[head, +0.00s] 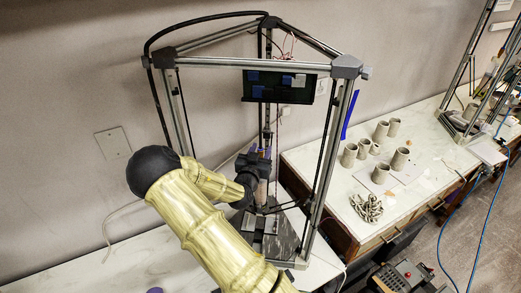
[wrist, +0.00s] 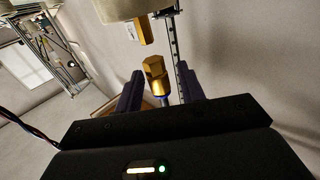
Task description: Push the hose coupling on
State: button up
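The hose coupling (wrist: 155,70) is a brass hex piece with a blue collar, in the wrist view. It sits between the purple fingers of my gripper (wrist: 160,94), which appears shut on it; the contact itself is hidden. A second brass fitting (wrist: 147,30) is on the end of a beige cylinder (wrist: 122,8). The coupling faces this fitting with a visible gap, a little off to its side. In the head view my gripper (head: 258,160) is inside the delta printer frame, just above a tan cylinder (head: 262,190); the coupling is too small to make out.
The printer's metal posts (head: 325,150) and thin rods surround my gripper closely. A dark panel (head: 279,86) hangs above. A black hose (head: 150,75) arches over the left side. Clay cups (head: 380,172) stand on the right bench, near a second printer frame (head: 470,100).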

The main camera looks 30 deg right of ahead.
grip_shut()
notch_tip(320, 180, down, 3)
jog(key=b, duration=0.3)
jog(key=shift+b, duration=0.4)
jog(key=shift+s, duration=0.1)
grip_release()
jog(key=shift+a, duration=0.1)
